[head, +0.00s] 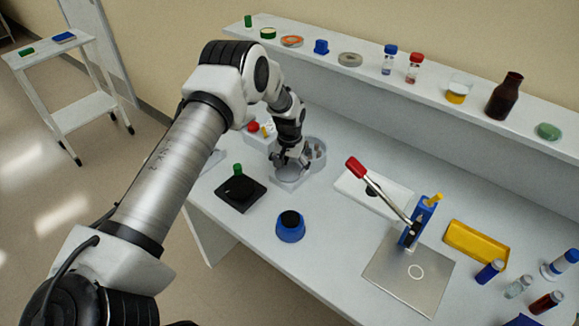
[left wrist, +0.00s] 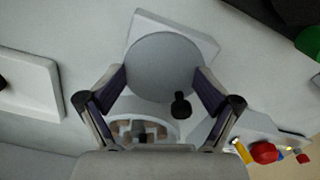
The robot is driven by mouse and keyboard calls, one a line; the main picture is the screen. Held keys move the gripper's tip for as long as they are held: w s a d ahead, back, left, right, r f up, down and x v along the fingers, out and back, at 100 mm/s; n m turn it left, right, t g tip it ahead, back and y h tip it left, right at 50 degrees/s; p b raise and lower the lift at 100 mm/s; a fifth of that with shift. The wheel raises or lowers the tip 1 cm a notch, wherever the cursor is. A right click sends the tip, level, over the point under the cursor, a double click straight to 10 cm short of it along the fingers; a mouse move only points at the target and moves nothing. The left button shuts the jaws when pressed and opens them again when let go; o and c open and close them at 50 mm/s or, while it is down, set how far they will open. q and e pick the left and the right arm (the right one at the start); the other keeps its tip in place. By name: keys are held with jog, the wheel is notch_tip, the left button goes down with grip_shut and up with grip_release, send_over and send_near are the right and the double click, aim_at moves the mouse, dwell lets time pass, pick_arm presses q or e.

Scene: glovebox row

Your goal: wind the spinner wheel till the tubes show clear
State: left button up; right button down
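The spinner (head: 293,184) is a pale unit on the bench, partly hidden under my left gripper. Its grey wheel (left wrist: 157,58) fills the middle of the left wrist view, with a black crank knob (left wrist: 181,106) near the wheel's lower right edge. The tubes sit in a round rotor (left wrist: 125,130), partly covered by the gripper body; whether they are clear is too small to tell. My left gripper (head: 289,161) is open above the spinner. Its fingers lie on either side of the wheel in the wrist view, with the knob between them, not gripped. My right gripper is out of view.
A press with a red-tipped lever (head: 411,228) and a yellow tray (head: 475,244) are to the right. A shelf (head: 325,53) with jars runs behind.

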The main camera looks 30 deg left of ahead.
aim_at(289, 170)
pick_arm(q)
jog(key=shift+w+a, duration=0.25)
jog(key=shift+s+r, duration=0.2)
jog(key=shift+r, duration=0.1)
notch_tip(289, 170, up, 11)
jog(key=shift+w+r, duration=0.15)
jog(key=shift+r, duration=0.05)
